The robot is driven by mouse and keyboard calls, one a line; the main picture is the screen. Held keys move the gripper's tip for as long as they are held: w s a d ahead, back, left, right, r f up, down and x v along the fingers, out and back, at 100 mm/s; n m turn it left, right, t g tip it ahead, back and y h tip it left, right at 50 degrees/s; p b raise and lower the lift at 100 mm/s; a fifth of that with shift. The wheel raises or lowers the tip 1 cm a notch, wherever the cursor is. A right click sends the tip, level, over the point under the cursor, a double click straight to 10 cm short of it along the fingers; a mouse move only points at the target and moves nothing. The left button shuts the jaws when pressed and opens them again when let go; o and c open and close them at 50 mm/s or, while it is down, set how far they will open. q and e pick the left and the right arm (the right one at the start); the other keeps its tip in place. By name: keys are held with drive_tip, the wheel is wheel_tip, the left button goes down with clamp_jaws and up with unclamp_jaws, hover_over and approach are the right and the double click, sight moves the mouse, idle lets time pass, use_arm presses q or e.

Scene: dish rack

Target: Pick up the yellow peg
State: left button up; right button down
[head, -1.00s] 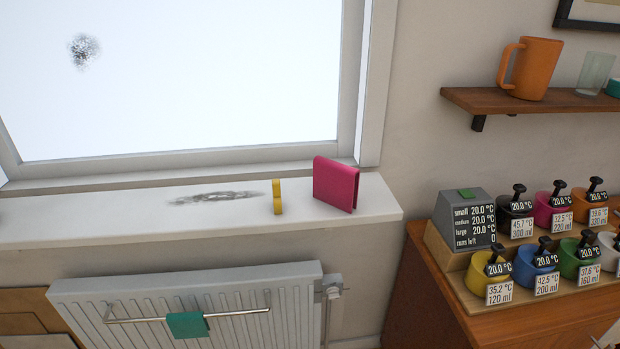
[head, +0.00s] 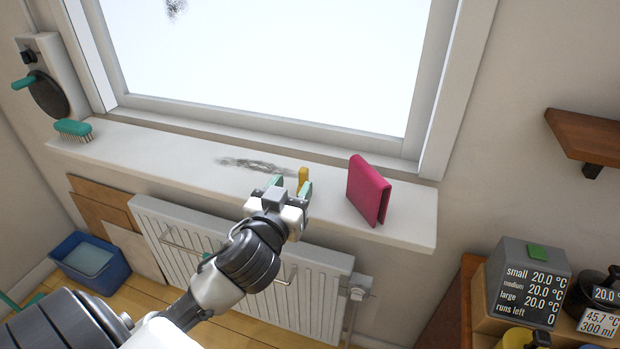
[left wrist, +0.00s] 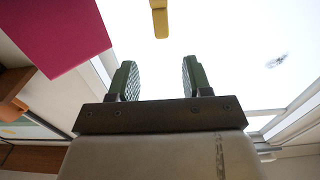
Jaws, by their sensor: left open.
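The yellow peg (head: 303,175) stands on the white windowsill, left of the pink folded case. My left gripper (head: 291,187) is open and empty at the sill's front side, with its green-padded fingers close to the peg and partly covering its lower part. In the left wrist view the peg (left wrist: 159,18) shows at the top, beyond the fingertips and roughly in line with the gap between the fingers (left wrist: 157,75). It is not between the pads. My right gripper is not in view.
The pink case (head: 367,190) stands on the sill (head: 410,222) just right of the peg; it also shows in the left wrist view (left wrist: 55,35). A green brush (head: 73,129) lies at the sill's left end. A radiator (head: 320,295) is below. A dark smudge marks the sill behind.

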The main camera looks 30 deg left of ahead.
sight(301, 172)
use_arm(q)
drive_tip(key=x, duration=0.2)
drive_tip(key=shift+w, duration=0.4)
drive_tip(key=x, duration=0.1)
drive_tip(key=p+x, duration=0.1)
drive_tip(key=x, duration=0.1)
drive_tip(key=p+x, duration=0.1)
drive_tip(key=shift+w+a+f, duration=0.1)
drive_tip(key=shift+a+f, duration=0.2)
drive_tip(key=shift+f, duration=0.05)
drive_tip(key=shift+w+f, duration=0.15)
drive_tip(key=shift+w, duration=0.15)
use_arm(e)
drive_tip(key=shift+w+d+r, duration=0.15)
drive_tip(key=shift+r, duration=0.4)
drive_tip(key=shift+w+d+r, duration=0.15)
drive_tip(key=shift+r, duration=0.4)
use_arm(q)
drive_tip(key=shift+s, duration=0.1)
drive_tip(key=shift+c, duration=0.5)
clamp_jaws()
